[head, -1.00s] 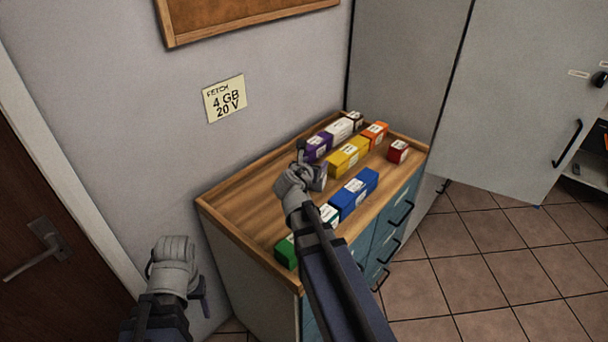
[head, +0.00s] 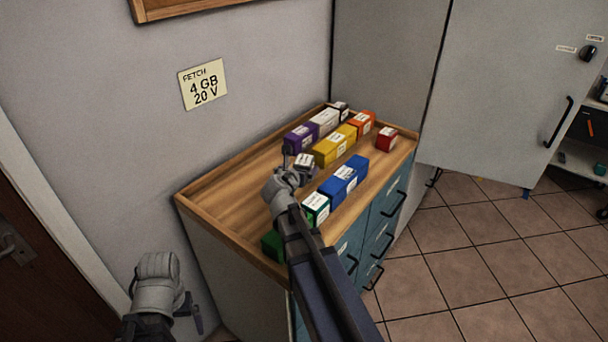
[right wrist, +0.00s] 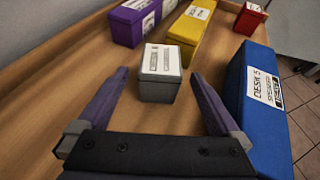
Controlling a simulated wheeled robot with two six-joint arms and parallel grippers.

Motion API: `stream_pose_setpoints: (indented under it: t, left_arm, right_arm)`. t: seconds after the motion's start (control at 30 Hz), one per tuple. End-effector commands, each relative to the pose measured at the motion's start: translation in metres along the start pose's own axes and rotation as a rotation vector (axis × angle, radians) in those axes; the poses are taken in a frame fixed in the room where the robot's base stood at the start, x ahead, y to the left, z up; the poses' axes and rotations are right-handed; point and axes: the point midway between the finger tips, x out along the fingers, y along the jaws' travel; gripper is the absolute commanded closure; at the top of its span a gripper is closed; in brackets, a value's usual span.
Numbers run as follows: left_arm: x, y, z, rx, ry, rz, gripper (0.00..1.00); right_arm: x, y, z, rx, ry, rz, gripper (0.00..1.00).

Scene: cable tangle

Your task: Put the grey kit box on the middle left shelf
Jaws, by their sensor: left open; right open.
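The grey kit box (head: 304,160), with a white label on top, stands on the wooden top of the drawer cabinet. In the right wrist view the grey kit box (right wrist: 160,88) is ahead of my right gripper (right wrist: 161,75), its near part between the spread fingertips, with gaps on both sides. My right gripper (head: 294,163) is open and empty, and hides part of the box in the head view. My left gripper (head: 190,312) is open and empty, low at the left, beside the cabinet. The middle left shelf cannot be made out.
A blue box (right wrist: 265,110) stands close to the right finger. Purple (head: 301,137), yellow (head: 335,145), orange (head: 361,123), red (head: 386,139) and green (head: 272,243) boxes share the rimmed top (head: 225,190). An open cabinet with shelves (head: 580,160) shows at the right edge.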

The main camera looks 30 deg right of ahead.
Motion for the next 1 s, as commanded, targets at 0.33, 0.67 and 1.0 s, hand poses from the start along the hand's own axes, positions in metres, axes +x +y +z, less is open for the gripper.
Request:
stream_pose_setpoints:
  t: [0.33, 0.67, 1.0]
  left_arm:
    - [0.009, 0.001, -0.001, 0.000, 0.000, 0.000, 0.02]
    - [0.019, 0.002, -0.001, 0.000, 0.000, 0.000, 0.02]
    - [0.018, 0.002, -0.001, 0.000, 0.000, 0.000, 0.02]
  right_arm:
    - [0.021, 0.001, -0.001, 0.000, 0.001, -0.001, 0.00]
    - [0.051, 0.000, 0.001, -0.001, 0.000, 0.000, 0.00]
    - [0.050, 0.000, 0.001, -0.001, 0.000, 0.000, 0.24]
